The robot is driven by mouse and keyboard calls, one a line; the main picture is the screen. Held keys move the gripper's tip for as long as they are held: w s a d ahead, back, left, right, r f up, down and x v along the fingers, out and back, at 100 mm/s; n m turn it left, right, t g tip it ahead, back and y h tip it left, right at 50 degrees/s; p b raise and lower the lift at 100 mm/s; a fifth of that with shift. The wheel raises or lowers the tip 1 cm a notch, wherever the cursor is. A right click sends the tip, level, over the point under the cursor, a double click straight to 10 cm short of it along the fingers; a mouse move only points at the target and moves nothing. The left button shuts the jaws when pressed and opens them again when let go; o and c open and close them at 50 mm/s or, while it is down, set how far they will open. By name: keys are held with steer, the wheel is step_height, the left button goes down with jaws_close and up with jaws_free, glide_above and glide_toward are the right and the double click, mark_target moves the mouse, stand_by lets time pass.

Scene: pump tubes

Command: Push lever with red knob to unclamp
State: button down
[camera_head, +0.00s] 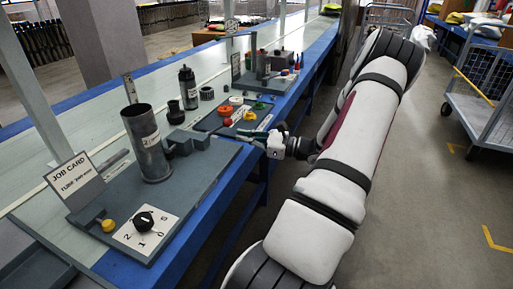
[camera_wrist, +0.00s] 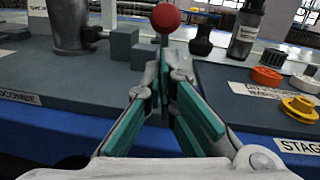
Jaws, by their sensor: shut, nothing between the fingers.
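The red knob (camera_wrist: 165,18) shows in the wrist view as a round ball on a short lever, straight beyond my fingertips. In the head view the knob (camera_head: 228,122) is small, at the right end of the clamp blocks beside the upright grey tube (camera_head: 147,145). The tube also shows in the wrist view (camera_wrist: 68,25), left of the knob. My gripper (camera_wrist: 163,62) is shut and empty, its teal-padded fingers meeting at the tips just below the knob in the picture. In the head view my gripper (camera_head: 243,133) reaches in from the right. I cannot tell whether it touches the lever.
Grey blocks (camera_wrist: 124,45) stand left of the knob. A job card (camera_head: 75,180) and a dial plate (camera_head: 147,230) are at the near left.

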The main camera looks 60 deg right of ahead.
steer(key=shift+w+a+r, duration=0.2)
steer(key=shift+w+r, duration=0.35)
steer(key=shift+r, duration=0.05)
steer(key=shift+r, duration=0.15)
steer(key=shift+w+r+g+p, duration=0.1)
steer(key=shift+r+g+p, duration=0.15)
steer(key=shift+p, duration=0.4)
